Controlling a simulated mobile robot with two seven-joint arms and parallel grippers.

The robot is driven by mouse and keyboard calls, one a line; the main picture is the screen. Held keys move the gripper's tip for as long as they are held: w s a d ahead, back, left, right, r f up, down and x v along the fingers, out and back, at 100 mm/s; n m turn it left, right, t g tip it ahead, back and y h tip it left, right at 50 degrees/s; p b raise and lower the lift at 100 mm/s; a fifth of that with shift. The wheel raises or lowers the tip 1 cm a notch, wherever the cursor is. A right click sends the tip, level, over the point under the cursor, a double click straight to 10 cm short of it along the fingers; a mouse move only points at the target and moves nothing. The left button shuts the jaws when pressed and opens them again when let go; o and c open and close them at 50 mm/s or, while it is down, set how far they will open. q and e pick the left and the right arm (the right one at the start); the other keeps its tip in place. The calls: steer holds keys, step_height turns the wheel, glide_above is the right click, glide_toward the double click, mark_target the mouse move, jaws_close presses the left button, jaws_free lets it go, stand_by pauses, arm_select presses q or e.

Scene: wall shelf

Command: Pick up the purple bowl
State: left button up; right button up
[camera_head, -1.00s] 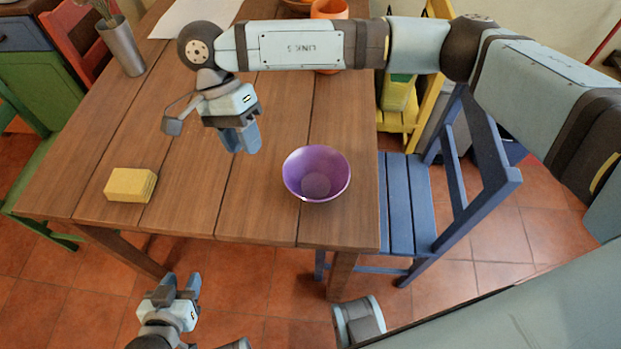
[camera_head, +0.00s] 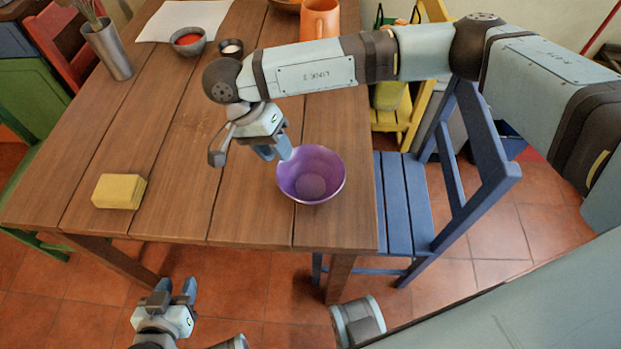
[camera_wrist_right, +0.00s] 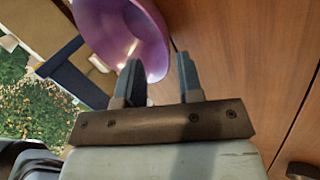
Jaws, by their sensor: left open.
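The purple bowl (camera_head: 311,188) stands upright on the wooden table near its front right edge. It also shows in the right wrist view (camera_wrist_right: 120,30), cut off by the top edge. My right gripper (camera_head: 275,152) is at the bowl's upper left rim in the head view. In the wrist view its two fingers (camera_wrist_right: 158,78) are apart, and the near rim of the bowl shows beyond and between them. I cannot tell whether they touch it. My left gripper (camera_head: 177,289) is open and empty, low in front of the table.
A yellow sponge (camera_head: 119,191) lies at the table's front left. A red-filled bowl (camera_head: 188,41), a small white-filled cup (camera_head: 231,48), an orange mug (camera_head: 320,18) and a metal vase (camera_head: 109,48) stand farther back. A blue chair (camera_head: 405,200) is at the right.

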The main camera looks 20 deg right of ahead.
mark_target(311, 180)
steer(key=x, duration=0.4)
steer(key=shift+w+f, duration=0.1)
steer(key=shift+a, duration=0.1)
steer(key=shift+c, duration=0.5)
jaws_close()
